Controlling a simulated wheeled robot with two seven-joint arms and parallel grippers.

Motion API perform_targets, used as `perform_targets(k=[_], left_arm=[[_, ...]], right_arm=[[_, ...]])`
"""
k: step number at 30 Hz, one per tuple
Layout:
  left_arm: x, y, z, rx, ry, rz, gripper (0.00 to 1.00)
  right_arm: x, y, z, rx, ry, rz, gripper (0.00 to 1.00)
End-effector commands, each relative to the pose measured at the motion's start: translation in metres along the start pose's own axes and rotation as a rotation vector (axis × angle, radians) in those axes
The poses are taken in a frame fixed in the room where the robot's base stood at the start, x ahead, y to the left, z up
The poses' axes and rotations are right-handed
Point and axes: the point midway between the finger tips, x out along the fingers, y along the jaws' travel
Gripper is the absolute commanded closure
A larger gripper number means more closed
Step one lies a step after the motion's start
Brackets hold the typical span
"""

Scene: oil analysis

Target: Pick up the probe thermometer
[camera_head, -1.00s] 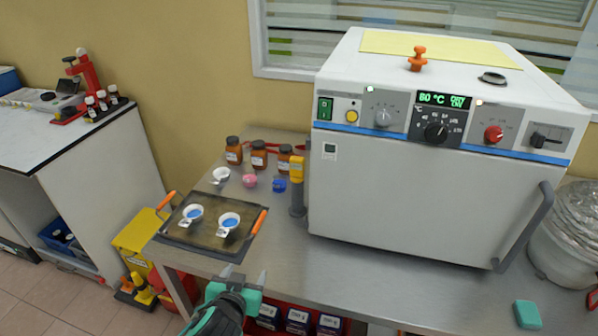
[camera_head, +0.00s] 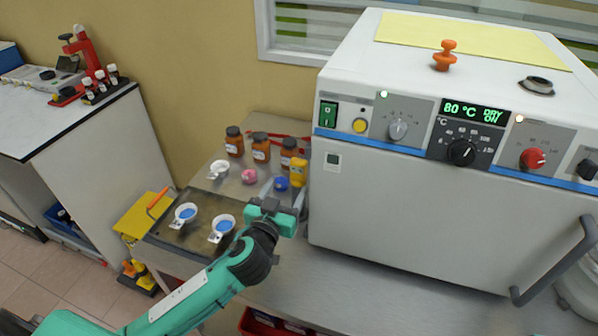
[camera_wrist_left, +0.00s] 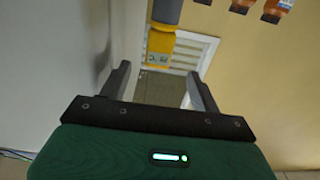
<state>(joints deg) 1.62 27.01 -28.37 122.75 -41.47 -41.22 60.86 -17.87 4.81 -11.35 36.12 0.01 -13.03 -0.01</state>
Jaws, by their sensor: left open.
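The probe thermometer (camera_head: 298,172) has a yellow head and stands upright by the left side of the white oven. Its lower part is hidden behind my gripper in the head view. My left gripper (camera_head: 284,190) is open and empty, with its fingers pointing toward the thermometer. In the left wrist view the yellow head (camera_wrist_left: 160,46) shows just beyond and between the open fingertips (camera_wrist_left: 158,74), with a grey part above it. I cannot tell whether the fingers touch it. My right gripper is not in view.
The white oven (camera_head: 420,215) is close on the right of my left gripper. A dark tray (camera_head: 160,228) with white cups lies to the left.

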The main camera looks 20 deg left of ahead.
Motion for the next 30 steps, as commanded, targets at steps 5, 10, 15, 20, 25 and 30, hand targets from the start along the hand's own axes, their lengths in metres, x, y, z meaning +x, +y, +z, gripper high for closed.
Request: perform_targets(k=[5, 10, 15, 20, 25, 30], left_arm=[[0.026, 0.000, -0.002, 0.002, 0.000, 0.000, 0.36], [0.036, 0.000, -0.001, 0.000, 0.000, -0.001, 0.36], [0.049, 0.001, -0.005, 0.001, 0.000, 0.000, 0.36], [0.070, 0.002, -0.008, 0.002, 0.000, -0.001, 0.36], [0.085, 0.002, -0.004, 0.000, -0.001, -0.001, 0.36], [0.088, 0.002, -0.003, 0.000, -0.002, -0.001, 0.36]], right_arm=[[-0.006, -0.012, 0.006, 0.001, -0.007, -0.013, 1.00], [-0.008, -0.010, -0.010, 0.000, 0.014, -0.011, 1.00], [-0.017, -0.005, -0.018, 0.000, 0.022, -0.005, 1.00], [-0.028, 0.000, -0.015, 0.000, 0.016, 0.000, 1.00], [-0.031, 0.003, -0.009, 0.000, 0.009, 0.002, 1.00], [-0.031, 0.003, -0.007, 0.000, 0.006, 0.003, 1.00]])
